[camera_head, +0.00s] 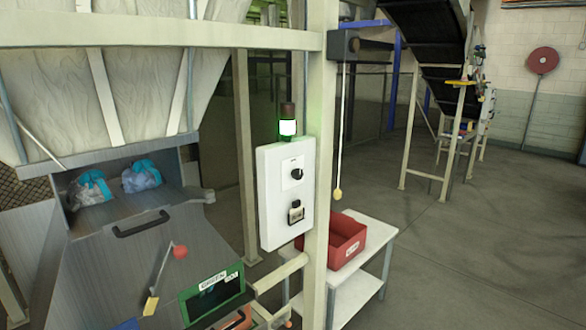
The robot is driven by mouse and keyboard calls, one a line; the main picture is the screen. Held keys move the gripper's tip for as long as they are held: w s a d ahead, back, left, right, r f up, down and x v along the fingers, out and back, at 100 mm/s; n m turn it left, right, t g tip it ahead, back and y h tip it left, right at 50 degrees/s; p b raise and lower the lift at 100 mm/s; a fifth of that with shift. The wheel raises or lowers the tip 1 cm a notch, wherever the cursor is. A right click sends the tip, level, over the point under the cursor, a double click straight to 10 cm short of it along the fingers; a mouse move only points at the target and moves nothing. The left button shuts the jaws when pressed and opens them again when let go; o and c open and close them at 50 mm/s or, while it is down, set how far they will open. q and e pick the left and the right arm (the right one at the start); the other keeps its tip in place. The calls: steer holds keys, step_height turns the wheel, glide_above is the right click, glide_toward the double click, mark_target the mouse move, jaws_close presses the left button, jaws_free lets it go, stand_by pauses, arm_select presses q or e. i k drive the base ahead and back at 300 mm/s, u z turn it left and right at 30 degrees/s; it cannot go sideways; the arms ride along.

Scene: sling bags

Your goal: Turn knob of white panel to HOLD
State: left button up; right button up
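The white panel (271,215) is mounted upright on a beige post in the middle of the view. A black knob (296,174) sits on a small light plate in the panel's upper part. The lettering around the knob is too small to read, so I cannot tell its setting. A second dark control (296,211) with a pale label sits below it. A lamp (287,127) on top of the panel glows white-green. Neither of my grippers is in view.
A red bin (345,243) sits on a white table (366,262) right of the post. A pull cord (338,130) hangs beside the post. Floor at right is clear.

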mark_target(298, 173)
steer(key=k, duration=0.65)
steer(key=z, duration=0.75)
steer(key=i, duration=1.4)
steer(key=u, duration=0.25)
steer(key=i, duration=1.15)
steer(key=u, duration=0.85)
